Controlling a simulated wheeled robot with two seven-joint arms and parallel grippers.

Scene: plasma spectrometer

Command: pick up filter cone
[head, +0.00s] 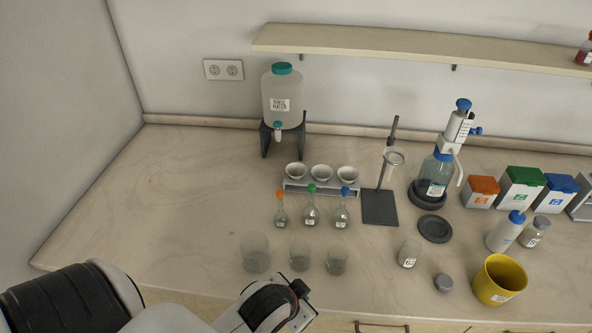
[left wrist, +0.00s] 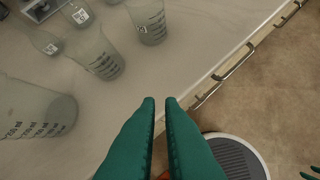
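Three white filter cones stand side by side in a grey rack (head: 322,188) at mid-bench in the head view: a left cone (head: 296,171), a middle cone (head: 321,173) and a right cone (head: 347,174). My left arm's wrist shows at the head view's bottom edge, well in front of the rack; its fingers are not clear there. In the left wrist view, my left gripper (left wrist: 160,101) has two green fingers with a narrow empty gap between them, over the bench's front edge. A green tip of what looks like my right gripper (left wrist: 312,172) shows at the lower right corner.
Flasks with orange (head: 281,208), green (head: 311,208) and blue (head: 342,209) stoppers stand before the rack, with beakers (head: 255,252) nearer me. A ring stand (head: 380,207) is right of the rack. The left bench is clear.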

